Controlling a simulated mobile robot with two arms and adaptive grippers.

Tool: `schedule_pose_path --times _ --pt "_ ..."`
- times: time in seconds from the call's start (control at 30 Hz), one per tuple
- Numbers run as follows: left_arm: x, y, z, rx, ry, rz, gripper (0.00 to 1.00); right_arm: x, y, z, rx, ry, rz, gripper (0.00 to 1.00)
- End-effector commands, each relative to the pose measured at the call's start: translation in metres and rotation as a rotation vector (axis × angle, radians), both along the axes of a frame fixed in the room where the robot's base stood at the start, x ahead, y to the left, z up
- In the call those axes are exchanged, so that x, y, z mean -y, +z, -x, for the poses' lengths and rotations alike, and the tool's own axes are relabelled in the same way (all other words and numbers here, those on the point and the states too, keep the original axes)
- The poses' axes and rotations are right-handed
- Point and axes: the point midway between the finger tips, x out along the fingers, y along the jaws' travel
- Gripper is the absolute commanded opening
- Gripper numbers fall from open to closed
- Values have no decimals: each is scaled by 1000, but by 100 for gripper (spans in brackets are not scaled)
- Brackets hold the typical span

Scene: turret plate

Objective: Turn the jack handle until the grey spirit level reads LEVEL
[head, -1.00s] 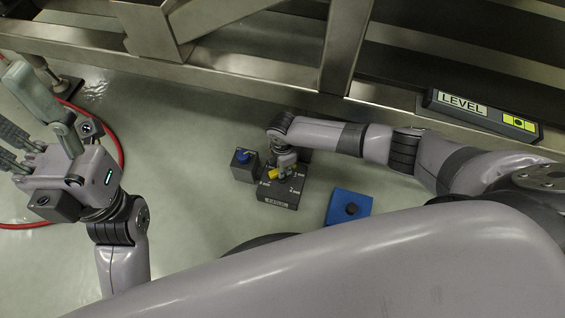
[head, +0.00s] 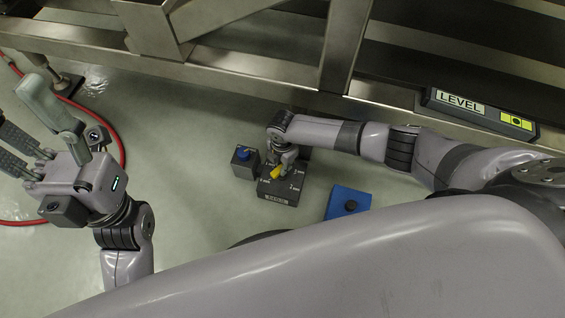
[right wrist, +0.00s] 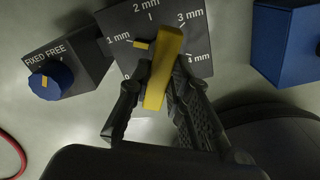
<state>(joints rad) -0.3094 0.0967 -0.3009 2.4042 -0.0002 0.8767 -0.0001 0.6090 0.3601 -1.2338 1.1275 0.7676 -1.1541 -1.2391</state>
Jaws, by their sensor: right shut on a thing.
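The grey spirit level (head: 480,112) lies at the right of the head view. Its plate shows the word LEVEL, and a small dark mark sits near the middle of its yellow window (head: 516,121). A dark box (head: 279,194) on the floor bears a dial marked 0 to 4 mm and a yellow handle (head: 276,175). My right gripper (head: 286,158) reaches down over it. In the right wrist view its fingers (right wrist: 163,82) are shut on the yellow handle (right wrist: 165,62), and a short yellow pointer (right wrist: 141,45) shows beside it, near 1 mm. My left gripper (head: 35,130) is open and empty.
A small box with a blue knob (right wrist: 50,80), marked FIXED and FREE, adjoins the dial box. A metal frame (head: 250,70) runs along the back. A red hose (head: 115,140) lies at left.

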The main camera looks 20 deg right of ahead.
Motion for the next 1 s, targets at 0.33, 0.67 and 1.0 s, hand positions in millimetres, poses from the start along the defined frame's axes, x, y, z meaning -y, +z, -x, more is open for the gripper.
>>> schedule_pose_path --times 0.33,0.67,1.0 --pt "0 -1 0 -3 0 0 56 -1 0 1 -2 0 -2 35" --pt "-1 -1 0 -2 2 0 56 0 0 0 0 -1 -1 38" --pt "0 0 0 0 1 1 56 0 39 -1 3 0 -3 38"
